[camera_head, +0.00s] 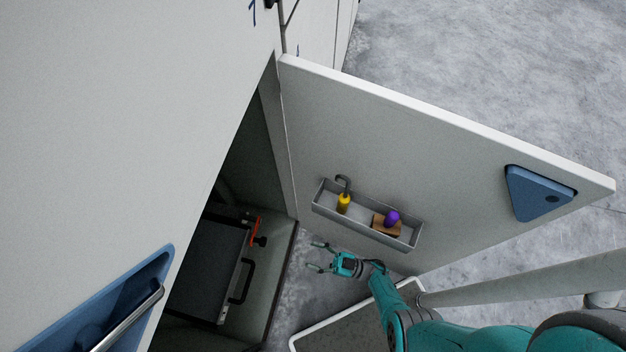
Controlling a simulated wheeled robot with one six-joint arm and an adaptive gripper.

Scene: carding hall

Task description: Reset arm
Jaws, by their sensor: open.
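My gripper (320,257) is open and empty, with its two fingers pointing left. It is below the grey bin on the open cabinet door, in front of the cabinet opening. My teal arm reaches in from the lower right. The gripper appears apart from the bin and the door in this view.
The white door (400,130) stands open, with a blue triangular latch (538,194). Inside the cabinet is a dark box (208,265) with a red part (254,230). Floor is clear at upper right.

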